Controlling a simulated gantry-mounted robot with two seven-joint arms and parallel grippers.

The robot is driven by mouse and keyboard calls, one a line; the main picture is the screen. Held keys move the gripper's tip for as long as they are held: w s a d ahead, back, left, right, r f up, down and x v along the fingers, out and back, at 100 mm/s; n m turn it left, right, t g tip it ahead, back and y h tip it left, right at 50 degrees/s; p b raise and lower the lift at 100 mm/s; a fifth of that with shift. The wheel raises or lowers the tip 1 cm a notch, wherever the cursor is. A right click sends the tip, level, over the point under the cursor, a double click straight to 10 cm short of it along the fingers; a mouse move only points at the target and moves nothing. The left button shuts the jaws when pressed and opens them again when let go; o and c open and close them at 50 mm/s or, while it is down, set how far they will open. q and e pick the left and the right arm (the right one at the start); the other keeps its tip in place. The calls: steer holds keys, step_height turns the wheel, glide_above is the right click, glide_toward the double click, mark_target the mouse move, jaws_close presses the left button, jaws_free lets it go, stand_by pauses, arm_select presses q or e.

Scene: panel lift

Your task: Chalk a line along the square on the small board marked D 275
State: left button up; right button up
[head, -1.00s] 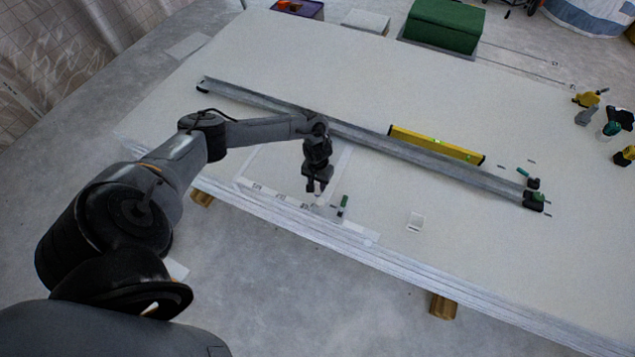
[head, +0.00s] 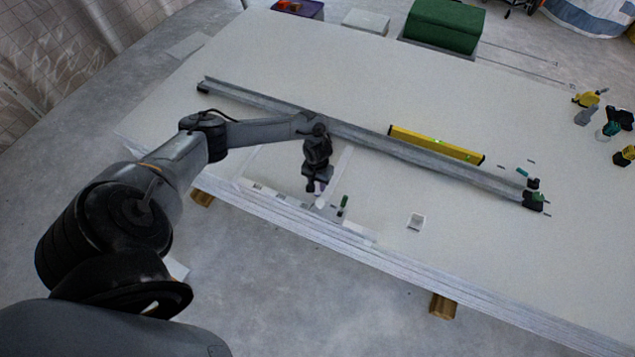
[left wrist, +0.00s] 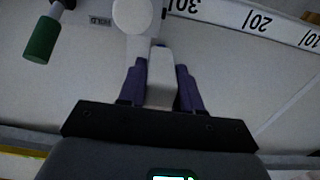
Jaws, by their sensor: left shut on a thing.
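My left gripper (head: 317,187) is over the near edge of the big white panel, fingers pointing down. In the left wrist view its two purple-grey fingers are shut on a white piece (left wrist: 160,82), which looks like the chalk. A white rounded shape (left wrist: 133,15) shows just beyond it; I cannot tell whether it is part of that piece. The square's white arm (left wrist: 245,17), marked 10, 20 and 30, crosses the top right of that view; its other arm (head: 339,167) shows in the head view. No D 275 mark is readable. My right gripper is out of view.
A green-handled tool (head: 343,204) lies right of my gripper. A long grey metal rail (head: 260,106) and a yellow level (head: 435,144) lie behind. Tools (head: 607,122) stand at the far right. The panel's right front is mostly clear.

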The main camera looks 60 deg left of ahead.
arm_select(q)
steer(key=shift+f+p, duration=0.15)
steer(key=shift+p, duration=0.15)
stand_by(1.0)
steer(key=shift+w+a, duration=0.15)
steer(key=shift+w+a, duration=0.1)
steer(key=shift+c, duration=0.3)
steer(key=shift+w+a+b, duration=0.35)
steer(key=shift+w, duration=0.2)
steer(key=shift+w+a+b, duration=0.25)
steer(key=shift+w+b, duration=0.1)
steer(key=shift+b, duration=0.05)
steer(key=shift+w+a+b, duration=0.45)
steer(key=shift+w+b, duration=0.05)
steer(key=shift+w, duration=0.1)
steer(key=shift+w+a, duration=0.1)
steer(key=shift+w, duration=0.1)
steer(key=shift+w+a+b, duration=0.55)
steer(key=shift+w+b, duration=0.15)
steer(key=shift+b, duration=0.05)
